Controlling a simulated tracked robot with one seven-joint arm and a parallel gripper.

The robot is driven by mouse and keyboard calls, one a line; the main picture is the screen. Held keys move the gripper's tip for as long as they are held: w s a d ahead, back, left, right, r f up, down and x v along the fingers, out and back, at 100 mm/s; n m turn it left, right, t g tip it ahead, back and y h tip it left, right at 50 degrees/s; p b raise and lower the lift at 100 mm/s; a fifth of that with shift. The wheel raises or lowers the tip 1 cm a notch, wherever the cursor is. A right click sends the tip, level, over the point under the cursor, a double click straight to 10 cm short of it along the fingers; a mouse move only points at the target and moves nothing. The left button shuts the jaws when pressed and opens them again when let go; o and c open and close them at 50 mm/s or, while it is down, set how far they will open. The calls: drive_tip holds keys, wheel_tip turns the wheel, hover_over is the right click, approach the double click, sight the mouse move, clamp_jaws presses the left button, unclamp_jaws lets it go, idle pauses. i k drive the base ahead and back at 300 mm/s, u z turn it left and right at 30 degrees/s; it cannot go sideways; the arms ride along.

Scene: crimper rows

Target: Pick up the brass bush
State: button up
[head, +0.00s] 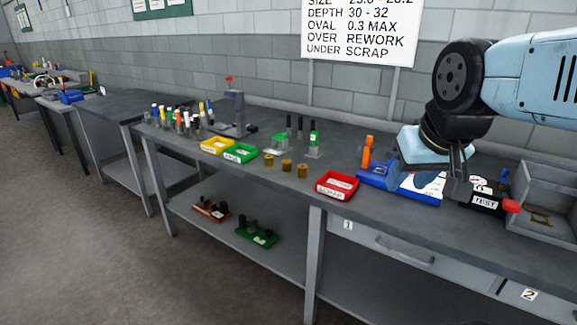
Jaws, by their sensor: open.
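Three small brass bushes stand in a short row on the grey workbench (235,175), left of a red tray. They are the left bush (269,159), the middle bush (286,165) and the right bush (302,170), upright with small gaps between them. They look alike, and I cannot tell one as the task's bush. My gripper (460,190) hangs over the right part of the bench, well to the right of the bushes. Its dark fingers point down, are open, and show nothing between them.
A red tray (337,186), green tray (240,153) and yellow tray (217,145) stand near the bushes. A green-topped gauge (313,142) stands behind them. A blue tray (372,178) and black test box (487,200) lie near my gripper. A wall sign (358,30) rises behind.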

sight(286, 163)
drive_tip(key=z, duration=0.05)
drive_tip(key=i, duration=1)
drive_tip(key=u, duration=0.05)
